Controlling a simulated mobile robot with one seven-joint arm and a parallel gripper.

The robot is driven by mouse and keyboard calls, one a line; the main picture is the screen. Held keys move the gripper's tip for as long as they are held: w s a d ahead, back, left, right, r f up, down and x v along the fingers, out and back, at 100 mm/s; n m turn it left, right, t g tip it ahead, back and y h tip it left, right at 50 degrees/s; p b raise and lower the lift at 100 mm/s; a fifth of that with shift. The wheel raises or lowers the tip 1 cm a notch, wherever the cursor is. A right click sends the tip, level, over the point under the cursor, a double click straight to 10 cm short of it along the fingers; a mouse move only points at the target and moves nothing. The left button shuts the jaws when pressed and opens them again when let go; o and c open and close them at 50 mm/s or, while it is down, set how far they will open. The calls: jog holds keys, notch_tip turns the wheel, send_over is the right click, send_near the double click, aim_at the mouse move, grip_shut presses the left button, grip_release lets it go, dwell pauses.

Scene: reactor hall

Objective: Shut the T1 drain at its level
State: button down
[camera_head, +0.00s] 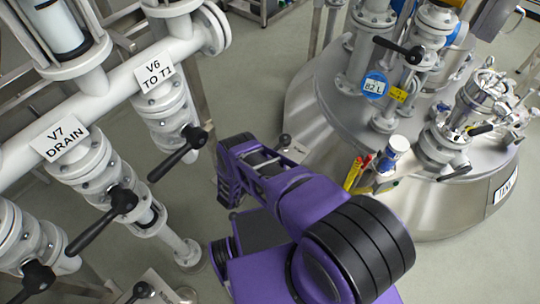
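The label V7 DRAIN (60,138) hangs on the white pipework at left. Below it, a valve carries a black lever (105,218) slanting down-left. The label V6 TO T1 (156,76) is above another valve with a black lever (178,153). A large steel tank (440,205) stands at right, its plate (505,186) only partly readable. A blue round tag on it (374,85) appears to read 82 L. No drain valve marked T1 is identifiable. My purple arm reaches left; its end, where my gripper (230,178) seems to be, is right of the V6 lever, apart from it. The fingers are not clear.
A black ball knob (284,141) shows beside the tank, behind my arm. Another ball knob (142,290) is at the bottom edge. Red and yellow items and a white-and-blue container (396,146) sit near the tank rim. Grey floor shows between pipework and tank.

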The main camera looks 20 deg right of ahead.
jog(key=c, duration=0.7)
grip_release()
jog(key=shift+w, duration=0.1)
jog(key=shift+v, duration=3.75)
